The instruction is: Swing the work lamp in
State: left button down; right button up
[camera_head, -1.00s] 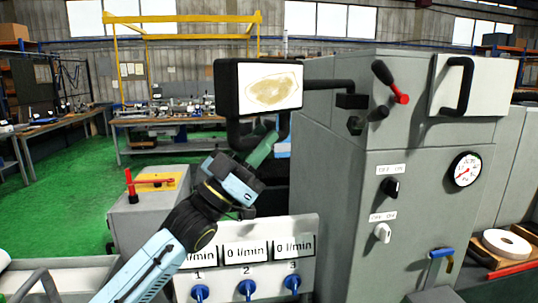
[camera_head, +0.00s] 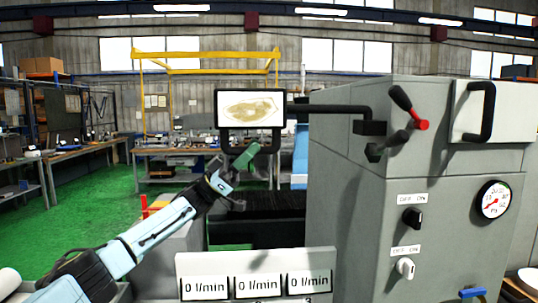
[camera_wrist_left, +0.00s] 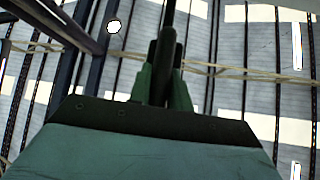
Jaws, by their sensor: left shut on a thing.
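The work lamp (camera_head: 250,108) is a black-framed panel with a pale face and a tan blotch, in the head view left of the grey cabinet. It hangs on a black arm (camera_head: 335,109) that reaches left from the cabinet and faces almost straight at me. A black U-shaped handle (camera_head: 225,143) is under the panel. My left gripper (camera_head: 248,154), with green fingers, is at the right part of this handle. In the left wrist view the fingers (camera_wrist_left: 163,75) are shut on a dark bar (camera_wrist_left: 165,45). My right gripper is in neither view.
The grey cabinet (camera_head: 345,200) fills the right, with a red-tipped lever (camera_head: 409,107), a gauge (camera_head: 493,201) and knobs. A white panel with flow readouts (camera_head: 258,288) is in front below. Workbenches stand behind over open green floor (camera_head: 100,205).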

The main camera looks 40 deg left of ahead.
pick_arm(q)
jog(key=shift+w+a, duration=0.15)
jog(key=shift+a, duration=0.05)
jog(key=shift+r+g, duration=0.15)
jog(key=shift+g, duration=0.25)
jog(key=c, duration=1.6)
grip_release()
jog(key=o, duration=0.3)
jog(key=shift+w+a, duration=0.1)
jog(key=shift+w, duration=0.15)
jog(key=shift+s, duration=0.1)
